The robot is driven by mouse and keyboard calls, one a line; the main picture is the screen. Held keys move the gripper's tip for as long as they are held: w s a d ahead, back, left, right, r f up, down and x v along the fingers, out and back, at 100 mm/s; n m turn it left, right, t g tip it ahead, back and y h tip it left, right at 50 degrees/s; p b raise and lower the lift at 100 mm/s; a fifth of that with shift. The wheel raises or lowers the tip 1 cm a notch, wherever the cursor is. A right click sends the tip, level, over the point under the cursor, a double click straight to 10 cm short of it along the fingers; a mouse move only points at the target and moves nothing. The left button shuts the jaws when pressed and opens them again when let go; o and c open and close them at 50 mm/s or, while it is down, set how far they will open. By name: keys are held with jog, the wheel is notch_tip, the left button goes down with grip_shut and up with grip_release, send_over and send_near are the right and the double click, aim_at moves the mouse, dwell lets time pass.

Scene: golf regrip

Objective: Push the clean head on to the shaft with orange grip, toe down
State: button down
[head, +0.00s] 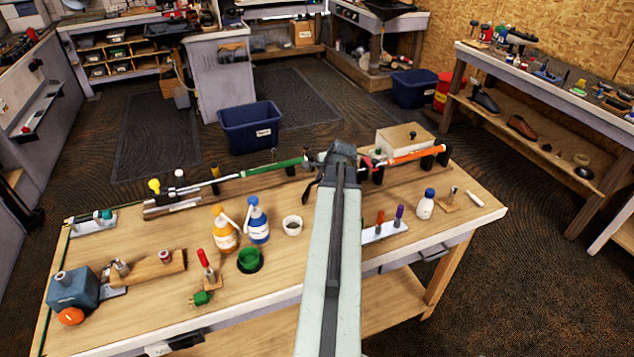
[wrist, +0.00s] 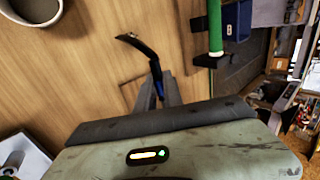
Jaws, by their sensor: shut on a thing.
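My gripper (wrist: 158,92) shows at the bottom middle of the wrist view, its fingers shut on a dark club head (wrist: 139,47). A blue part shows between the fingers, and the thin, curved head sticks out beyond them. In the head view the same dark head seems to hang just left of my wrist (head: 311,188); the fingertips are hidden there. The orange grip (head: 415,154) lies at the back right of the bench, right of my wrist. Its shaft is mostly hidden behind my arm, and its bare end cannot be made out.
A green grip (head: 285,163) on another shaft lies left of my wrist, on supports along the bench (head: 330,262). A white cup (head: 292,225), blue bottle (head: 257,220), orange bottle (head: 224,228) and white bottle (head: 426,204) stand nearer.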

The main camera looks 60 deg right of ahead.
jog(key=shift+s+d+r, duration=0.1)
jog(key=shift+s+d, duration=0.1)
jog(key=shift+d, duration=0.25)
jog(key=shift+s+d+r, duration=0.1)
jog(key=shift+s+d, duration=0.1)
jog(key=shift+d, duration=0.2)
jog(key=c, duration=1.4)
grip_release()
jog(key=shift+f, duration=0.15)
jog(key=shift+s, duration=0.1)
jog(key=p+v, duration=0.6)
jog(key=v, duration=0.2)
